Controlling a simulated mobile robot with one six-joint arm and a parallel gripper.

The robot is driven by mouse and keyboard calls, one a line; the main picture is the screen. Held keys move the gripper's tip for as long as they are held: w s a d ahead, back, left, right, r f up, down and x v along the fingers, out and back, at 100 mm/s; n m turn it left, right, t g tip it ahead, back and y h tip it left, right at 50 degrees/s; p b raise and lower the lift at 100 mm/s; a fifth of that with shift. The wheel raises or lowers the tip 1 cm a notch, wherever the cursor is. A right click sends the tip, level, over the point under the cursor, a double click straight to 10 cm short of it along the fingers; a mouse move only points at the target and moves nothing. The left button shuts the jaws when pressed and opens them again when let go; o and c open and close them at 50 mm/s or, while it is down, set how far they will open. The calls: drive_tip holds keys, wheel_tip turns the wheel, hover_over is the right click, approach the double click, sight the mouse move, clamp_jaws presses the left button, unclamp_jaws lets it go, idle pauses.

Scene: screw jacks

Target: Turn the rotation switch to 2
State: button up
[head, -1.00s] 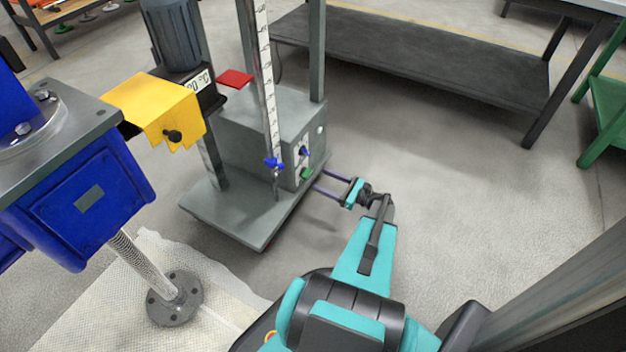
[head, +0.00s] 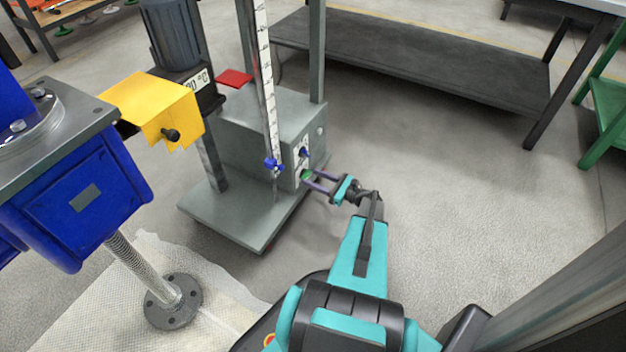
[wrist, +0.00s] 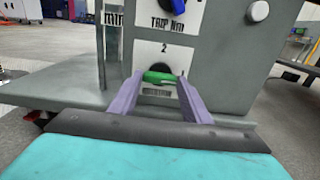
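A grey box (head: 255,135) carries two rotary knobs on white plates. The lower knob is green (wrist: 160,77), with its handle lying roughly level on a dark round base; the digit 2 is printed above it. Text below it is too small to read. A blue knob (wrist: 177,7) sits above, over a label reading TRIP and blurred letters; it also shows in the head view (head: 304,152). My gripper (wrist: 160,80) is open, its two purple fingers on either side of the green handle. I cannot tell whether they touch it. It also shows in the head view (head: 308,181).
A white round button (wrist: 258,11) is on the panel's right. A ruler column (head: 267,80) with a blue clamp (head: 274,164) stands left of the panel. A blue machine (head: 80,205) and yellow cover (head: 155,105) are at left.

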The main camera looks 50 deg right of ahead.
drive_tip(key=shift+c, duration=1.4)
drive_tip(key=shift+a, duration=0.3)
drive_tip(key=shift+d, duration=0.15)
